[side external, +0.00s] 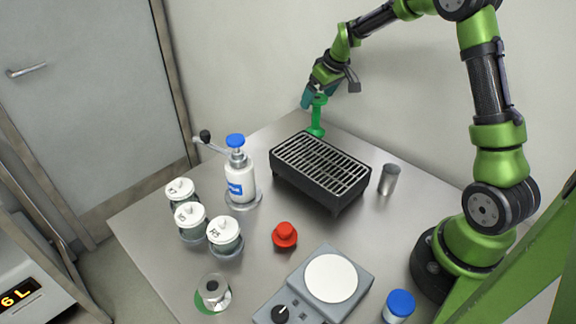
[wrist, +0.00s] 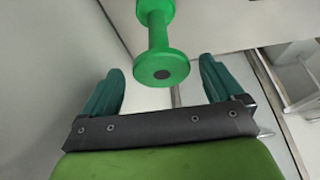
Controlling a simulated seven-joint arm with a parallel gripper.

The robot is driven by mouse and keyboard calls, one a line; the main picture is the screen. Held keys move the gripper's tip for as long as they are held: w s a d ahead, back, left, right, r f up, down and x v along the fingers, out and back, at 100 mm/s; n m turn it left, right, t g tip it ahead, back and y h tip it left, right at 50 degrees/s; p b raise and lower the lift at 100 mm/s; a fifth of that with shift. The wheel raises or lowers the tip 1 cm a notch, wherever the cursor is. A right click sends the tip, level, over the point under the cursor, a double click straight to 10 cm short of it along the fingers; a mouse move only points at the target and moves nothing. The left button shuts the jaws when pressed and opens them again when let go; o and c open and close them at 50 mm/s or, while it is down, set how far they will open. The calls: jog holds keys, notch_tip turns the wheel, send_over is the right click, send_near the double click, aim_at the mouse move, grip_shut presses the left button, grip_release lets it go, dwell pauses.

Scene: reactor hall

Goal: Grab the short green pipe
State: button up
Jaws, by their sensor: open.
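The short green pipe (side external: 317,116) has a round flange at each end. It stands upright near the table's back edge, just behind the black grated box, in the side external view. In the wrist view the pipe (wrist: 157,35) lies ahead of and between my two teal fingers, its near flange facing the camera with a dark hole in the middle. My gripper (side external: 319,98) is at the pipe's upper end, its fingers open (wrist: 160,70) with a gap on either side of the flange. Whether a finger touches the pipe cannot be told.
The black grated box (side external: 320,170) stands close in front of the pipe. A metal cup (side external: 389,179), a white bottle with blue cap (side external: 241,182), lidded jars (side external: 190,218), a red knob-like piece (side external: 284,235) and a scale (side external: 325,285) stand nearer. A wall rises behind the table.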

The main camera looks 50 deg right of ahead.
aim_at(316, 116)
jog(key=shift+s+x, duration=0.1)
jog(key=shift+x, duration=0.85)
jog(key=shift+s+x, duration=0.15)
jog(key=shift+x, duration=0.8)
jog(key=shift+a+f, duration=0.1)
jog(key=shift+a, duration=0.05)
jog(key=c, duration=1.4)
